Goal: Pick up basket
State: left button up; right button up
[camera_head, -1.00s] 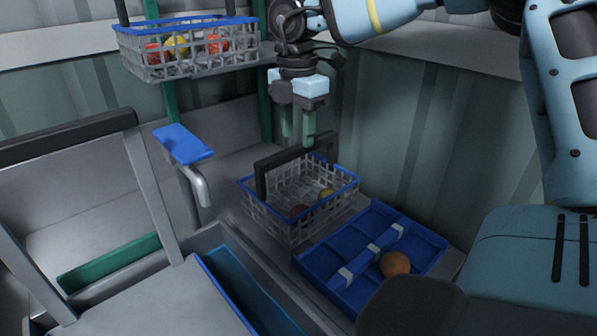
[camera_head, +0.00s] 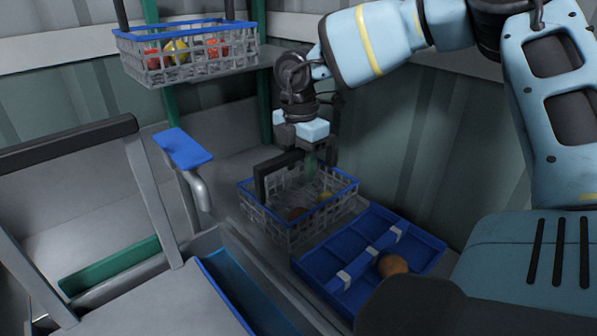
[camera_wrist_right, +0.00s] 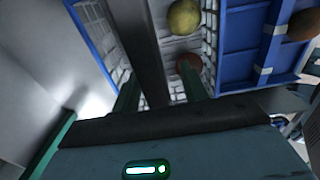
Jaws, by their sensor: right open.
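A grey mesh basket (camera_head: 283,228) with a blue rim stands on the grey surface in the middle of the head view. It holds a yellow-green round fruit and a reddish one. Its black handle (camera_head: 262,183) stands up in an arch. My right gripper (camera_head: 308,160) is open at the top bar of the handle, pointing down. In the right wrist view the dark handle bar (camera_wrist_right: 144,45) runs between the two green fingers, with gaps beside it. The basket's blue rim (camera_wrist_right: 92,40) and the yellow-green fruit (camera_wrist_right: 184,17) lie beyond. My left gripper is not in view.
A blue divided tray (camera_head: 325,265) with a brown round fruit (camera_head: 392,265) sits right beside the basket. A second basket (camera_head: 190,66) with red and yellow fruit is higher at the back left. A blue-topped post (camera_head: 183,148) and a metal frame stand left.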

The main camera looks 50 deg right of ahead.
grip_shut()
jog(key=shift+r, duration=0.15)
notch_tip(320, 180, up, 10)
jog(key=shift+f, duration=0.1)
dwell(0.6)
